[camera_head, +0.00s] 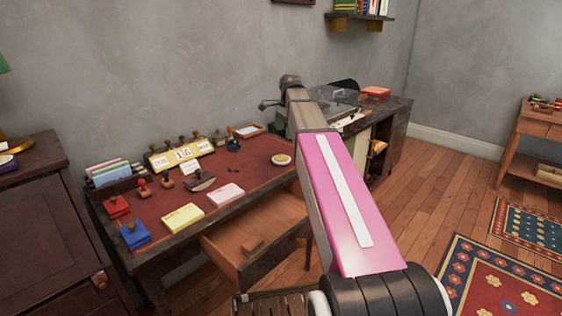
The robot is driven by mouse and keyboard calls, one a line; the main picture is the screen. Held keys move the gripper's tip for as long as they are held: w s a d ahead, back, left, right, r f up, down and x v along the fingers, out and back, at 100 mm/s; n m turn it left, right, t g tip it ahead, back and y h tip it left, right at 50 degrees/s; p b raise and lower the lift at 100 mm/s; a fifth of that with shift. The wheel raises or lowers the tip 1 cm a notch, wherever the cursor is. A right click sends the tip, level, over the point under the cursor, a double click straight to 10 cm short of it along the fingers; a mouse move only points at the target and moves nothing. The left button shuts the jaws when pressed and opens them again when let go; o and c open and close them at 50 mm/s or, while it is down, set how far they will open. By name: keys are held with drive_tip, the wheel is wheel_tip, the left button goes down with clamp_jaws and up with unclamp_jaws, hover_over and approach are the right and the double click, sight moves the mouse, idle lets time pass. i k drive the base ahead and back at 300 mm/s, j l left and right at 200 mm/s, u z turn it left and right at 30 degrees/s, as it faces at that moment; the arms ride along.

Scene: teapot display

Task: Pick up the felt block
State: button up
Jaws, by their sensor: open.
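My arm reaches from the lower right up over the desk. My gripper (266,104) is small and dark at the far end of the arm, partly hidden by it. It is open, with nothing visible in it, and is well above and behind the block, apart from it.
The red-topped desk (240,173) holds a yellow pad (183,217), a pink pad (226,195), a blue ink pad (134,236), several stamps and a calendar (182,153). A dark cabinet (50,215) stands at left. A chair (275,303) is in front.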

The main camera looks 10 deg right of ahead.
sight(254, 244)
drive_tip(key=k+l, duration=0.15)
drive_tip(key=k, duration=0.35)
drive_tip(key=k+l, duration=0.1)
drive_tip(key=k, duration=0.45)
drive_tip(key=l+u, duration=0.05)
